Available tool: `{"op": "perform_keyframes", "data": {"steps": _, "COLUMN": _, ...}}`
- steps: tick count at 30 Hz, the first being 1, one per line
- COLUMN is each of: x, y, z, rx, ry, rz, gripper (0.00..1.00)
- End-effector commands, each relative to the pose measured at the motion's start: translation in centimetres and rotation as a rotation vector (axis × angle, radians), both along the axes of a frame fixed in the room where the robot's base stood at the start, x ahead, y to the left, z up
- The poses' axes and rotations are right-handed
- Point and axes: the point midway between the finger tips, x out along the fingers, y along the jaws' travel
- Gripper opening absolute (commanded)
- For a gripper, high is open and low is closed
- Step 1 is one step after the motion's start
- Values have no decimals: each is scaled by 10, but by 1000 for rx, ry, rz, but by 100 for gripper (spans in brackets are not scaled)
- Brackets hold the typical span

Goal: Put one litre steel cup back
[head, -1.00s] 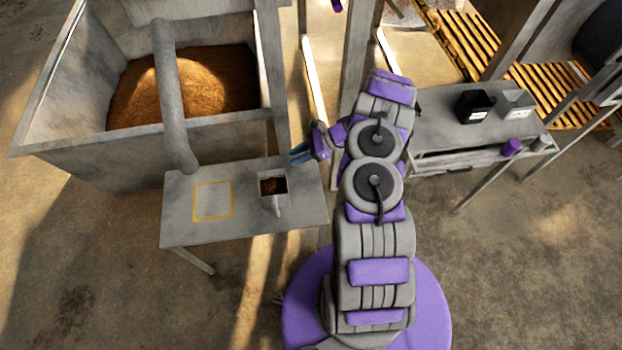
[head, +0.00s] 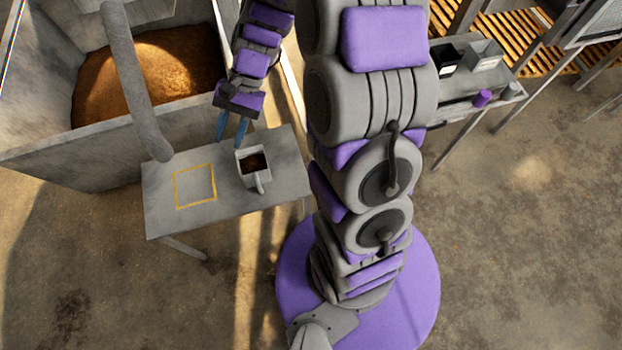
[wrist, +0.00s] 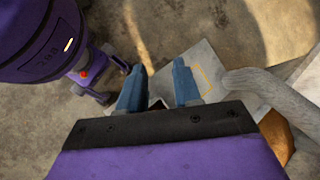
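A grey square steel cup (head: 262,178) with a handle stands upright on the small grey table (head: 160,215). Dark brown grain shows inside it. A yellow square outline (head: 195,187) is marked on the tabletop to its left, and nothing stands in it. My gripper (head: 232,134) has blue fingers, spread apart with nothing between them. It is just behind and left of the cup, over the table's back edge. In the wrist view, the open fingers (wrist: 159,86) point towards the table, with the yellow outline (wrist: 208,77) to their right. The cup is mostly hidden there.
A large metal bin (head: 40,140) of brown grain stands behind the table. A thick grey pipe (head: 138,95) comes down to the table's left back corner. A side table at right holds a black container (head: 446,59), a grey container (head: 485,58) and a purple cup (head: 482,98).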

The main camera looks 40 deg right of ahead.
Motion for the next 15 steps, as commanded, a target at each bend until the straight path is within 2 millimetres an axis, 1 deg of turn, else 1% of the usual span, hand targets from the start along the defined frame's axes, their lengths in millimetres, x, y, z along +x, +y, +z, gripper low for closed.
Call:
{"op": "perform_keyframes", "data": {"steps": 1, "x": -13, "y": 3, "z": 11, "rx": -24, "ry": -27, "rz": 46, "gripper": 33}}
{"op": "perform_keyframes", "data": {"steps": 6, "x": -58, "y": 4, "z": 37, "rx": -112, "ry": -104, "rz": 199, "gripper": 33}}
{"op": "perform_keyframes", "data": {"steps": 10, "x": -92, "y": 1, "z": 51, "rx": -179, "ry": -157, "rz": 310, "gripper": 33}}
{"op": "perform_keyframes", "data": {"steps": 15, "x": -137, "y": -10, "z": 66, "rx": -275, "ry": -223, "rz": 444, "gripper": 33}}
